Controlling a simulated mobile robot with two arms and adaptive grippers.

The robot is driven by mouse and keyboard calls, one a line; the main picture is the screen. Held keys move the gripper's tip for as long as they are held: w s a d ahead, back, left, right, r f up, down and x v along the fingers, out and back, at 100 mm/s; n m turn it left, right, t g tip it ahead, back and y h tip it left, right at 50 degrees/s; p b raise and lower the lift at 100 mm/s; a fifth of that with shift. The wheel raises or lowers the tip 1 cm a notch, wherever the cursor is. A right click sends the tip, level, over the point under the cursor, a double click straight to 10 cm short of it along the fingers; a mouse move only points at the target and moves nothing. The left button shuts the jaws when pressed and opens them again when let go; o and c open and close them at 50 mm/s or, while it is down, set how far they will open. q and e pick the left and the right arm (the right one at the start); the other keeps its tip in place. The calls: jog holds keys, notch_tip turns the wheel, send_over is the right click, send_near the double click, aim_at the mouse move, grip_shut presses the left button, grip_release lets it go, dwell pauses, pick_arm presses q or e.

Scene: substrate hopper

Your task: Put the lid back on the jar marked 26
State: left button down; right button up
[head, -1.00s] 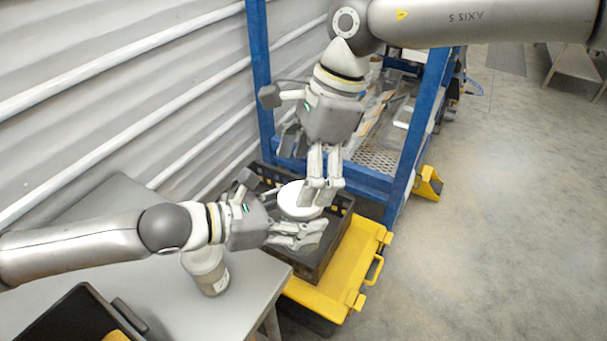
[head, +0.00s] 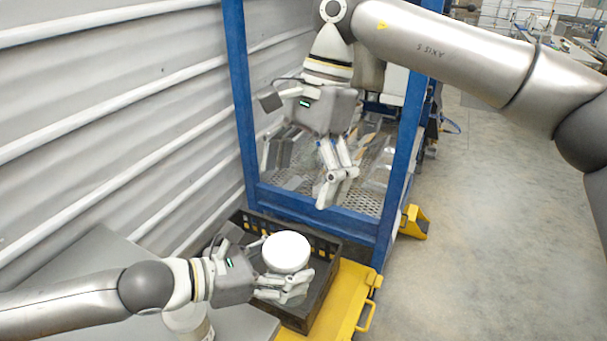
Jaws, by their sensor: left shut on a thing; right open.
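My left gripper (head: 288,285) is shut on a round white lid (head: 287,250). It holds the lid above the dark crate, with the lid's flat face up. My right gripper (head: 330,190) is open and empty, above and behind the lid, apart from it. A pale jar (head: 190,323) stands on the grey table below my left forearm. The arm hides part of the jar, and no number can be read on it.
The dark crate (head: 318,308) stands at the table's right, with a yellow frame (head: 352,290) beside it. Behind is a blue-framed rack (head: 392,190) with a perforated shelf. A ribbed wall (head: 110,110) closes off the left. Open floor lies at right.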

aim_at(287, 248)
jog(key=shift+d+r, duration=0.1)
dwell(0.3)
jog(key=x, duration=1.2)
jog(key=shift+c, duration=0.2)
jog(key=c, duration=1.2)
jog(key=m+t, duration=0.1)
jog(key=m, duration=0.4)
jog(key=shift+d+y, duration=0.1)
jog(key=shift+y, duration=0.2)
jog(key=shift+m+t, duration=0.3)
jog(key=shift+m, duration=0.5)
jog(key=o, duration=1.1)
jog(key=shift+s, duration=0.1)
